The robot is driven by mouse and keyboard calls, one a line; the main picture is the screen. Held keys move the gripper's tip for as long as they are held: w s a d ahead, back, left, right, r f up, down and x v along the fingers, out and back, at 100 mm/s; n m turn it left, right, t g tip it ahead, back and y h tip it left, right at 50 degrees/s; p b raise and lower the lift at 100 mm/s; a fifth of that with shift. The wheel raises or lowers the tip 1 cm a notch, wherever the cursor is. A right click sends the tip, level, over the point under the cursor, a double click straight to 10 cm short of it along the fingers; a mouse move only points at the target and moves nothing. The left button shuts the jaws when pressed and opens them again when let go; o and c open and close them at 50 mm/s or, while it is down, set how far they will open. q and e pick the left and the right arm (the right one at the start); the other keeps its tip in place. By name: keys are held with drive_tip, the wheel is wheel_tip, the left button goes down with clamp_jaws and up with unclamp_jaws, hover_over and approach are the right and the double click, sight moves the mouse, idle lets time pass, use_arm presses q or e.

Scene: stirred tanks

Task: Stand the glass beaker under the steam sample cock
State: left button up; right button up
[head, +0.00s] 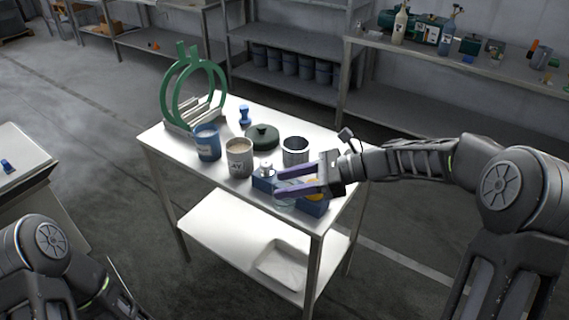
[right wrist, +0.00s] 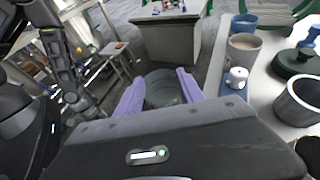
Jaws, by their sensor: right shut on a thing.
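My right gripper (head: 277,183) reaches in from the right over the near right part of the white table, its purple fingers pointing left. It is shut on the clear glass beaker (head: 285,203), which shows faintly at the fingers. In the right wrist view the beaker (right wrist: 163,92) sits between the two purple fingers, seen from above; its base is hidden, so I cannot tell whether it touches anything. I cannot make out a steam sample cock in either view. My left arm shows at the lower left of the head view, but its gripper is not visible there.
The white table (head: 185,153) bears green rings (head: 166,95) in a rack, a blue cup (head: 207,145), a grey cup (head: 238,160), a dark green lid (head: 263,137) and a steel pot (head: 295,150). Blue boxes lie under my right fingers. Shelves stand behind.

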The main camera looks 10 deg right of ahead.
drive_tip(key=s+d+f+m+t+h, duration=0.1)
drive_tip(key=s+d+f+m+t, duration=0.1)
drive_tip(key=f, duration=0.6)
drive_tip(key=s+d+f+m+t+h, duration=0.1)
drive_tip(key=s+d+f+m+t, duration=0.1)
drive_tip(key=s+d+f, duration=0.3)
wheel_tip(320, 180, down, 4)
drive_tip(key=shift+s+d+f, duration=0.1)
drive_tip(key=shift+s+d, duration=0.05)
drive_tip(key=shift+s, duration=0.9)
